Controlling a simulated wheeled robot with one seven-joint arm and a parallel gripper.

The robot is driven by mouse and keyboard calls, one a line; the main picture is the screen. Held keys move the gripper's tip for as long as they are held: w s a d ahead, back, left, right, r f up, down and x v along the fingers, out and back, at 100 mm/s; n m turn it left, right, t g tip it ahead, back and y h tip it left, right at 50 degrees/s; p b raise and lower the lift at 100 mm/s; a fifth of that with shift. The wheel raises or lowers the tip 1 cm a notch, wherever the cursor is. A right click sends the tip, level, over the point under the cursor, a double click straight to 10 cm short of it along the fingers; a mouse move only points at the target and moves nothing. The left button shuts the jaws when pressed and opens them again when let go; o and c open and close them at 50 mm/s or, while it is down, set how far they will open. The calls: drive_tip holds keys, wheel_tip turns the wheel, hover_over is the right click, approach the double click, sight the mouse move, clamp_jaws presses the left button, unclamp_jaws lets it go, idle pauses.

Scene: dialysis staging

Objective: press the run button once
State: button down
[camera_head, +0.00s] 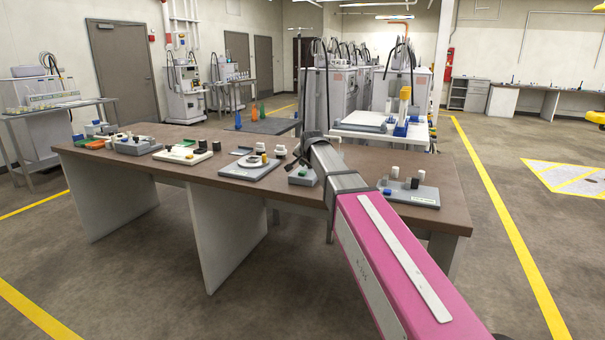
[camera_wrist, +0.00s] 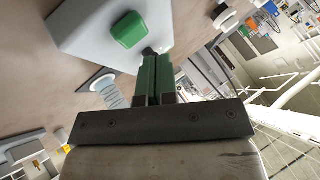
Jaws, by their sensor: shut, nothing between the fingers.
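In the wrist view a green button (camera_wrist: 128,30) sits on top of a light grey box (camera_wrist: 85,28). I cannot read any label, so I cannot tell for certain that this is the run button. My gripper (camera_wrist: 152,62) has green fingers pressed together with nothing between them. Its tips are close to the box's edge, below and right of the green button in the picture and apart from it. A small dark piece (camera_wrist: 149,51) shows at the tips. In the head view a small grey box (camera_head: 302,180) stands on the table beside my arm; my gripper is not clearly visible there.
The brown table (camera_head: 345,191) holds several other devices. A grey unit with a round dial (camera_head: 252,163) stands left of the small box, and a grey unit with upright pegs (camera_head: 412,193) stands to its right. A white cylinder (camera_wrist: 104,86) is left of my fingers in the wrist view.

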sight(304, 172)
drive_tip(key=shift+r, duration=2.35)
drive_tip(key=shift+s, duration=0.1)
